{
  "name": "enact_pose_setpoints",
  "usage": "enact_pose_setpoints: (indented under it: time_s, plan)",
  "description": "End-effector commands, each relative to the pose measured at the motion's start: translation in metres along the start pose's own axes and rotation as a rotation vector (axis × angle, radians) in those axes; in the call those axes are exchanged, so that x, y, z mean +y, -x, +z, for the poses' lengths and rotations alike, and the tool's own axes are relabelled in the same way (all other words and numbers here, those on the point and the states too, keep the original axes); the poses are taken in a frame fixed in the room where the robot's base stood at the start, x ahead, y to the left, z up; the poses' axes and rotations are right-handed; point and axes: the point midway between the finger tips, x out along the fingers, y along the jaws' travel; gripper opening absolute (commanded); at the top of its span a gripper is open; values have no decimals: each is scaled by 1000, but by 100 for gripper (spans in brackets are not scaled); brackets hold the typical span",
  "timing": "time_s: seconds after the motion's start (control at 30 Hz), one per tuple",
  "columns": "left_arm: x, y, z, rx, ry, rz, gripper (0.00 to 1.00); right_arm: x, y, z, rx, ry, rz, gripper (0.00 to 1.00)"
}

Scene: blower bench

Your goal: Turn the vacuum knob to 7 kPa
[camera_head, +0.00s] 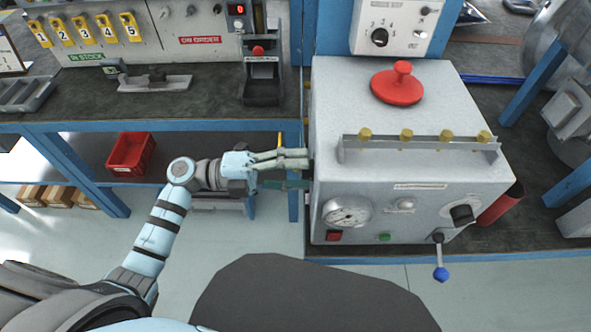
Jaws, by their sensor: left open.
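A grey-white box (405,110) stands on the right bench. Its front face carries a round gauge (348,212) at the left and a black knob (462,214) at the right. Another black knob (380,37), with numbers around it, sits on a white panel behind the box. The labels are too small to read, so I cannot tell which knob is marked for vacuum. My left gripper (296,170) is open and empty beside the box's left side, well left of both knobs. I cannot tell whether it touches the box. My right gripper is out of view.
A blue-tipped lever (440,258) hangs below the black front knob. A red button (333,236) and a green button (384,237) are under the gauge. A red lid (398,84) and a rail with brass knobs (420,147) top the box. Open floor lies in front.

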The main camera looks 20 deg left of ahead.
Motion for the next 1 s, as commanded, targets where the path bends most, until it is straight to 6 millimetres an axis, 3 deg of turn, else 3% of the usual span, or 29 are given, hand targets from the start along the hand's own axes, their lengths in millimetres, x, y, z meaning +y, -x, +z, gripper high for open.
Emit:
enact_pose_setpoints:
  time_s: [0.17,0.43,0.6,1.0]
  plan:
    - [1,13,0,-1,1,4,52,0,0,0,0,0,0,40]
    - [1,85,0,-2,3,6,52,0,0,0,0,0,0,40]
    - [1,115,0,-1,1,3,52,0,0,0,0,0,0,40]
    - [0,120,0,0,0,-1,52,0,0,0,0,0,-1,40]
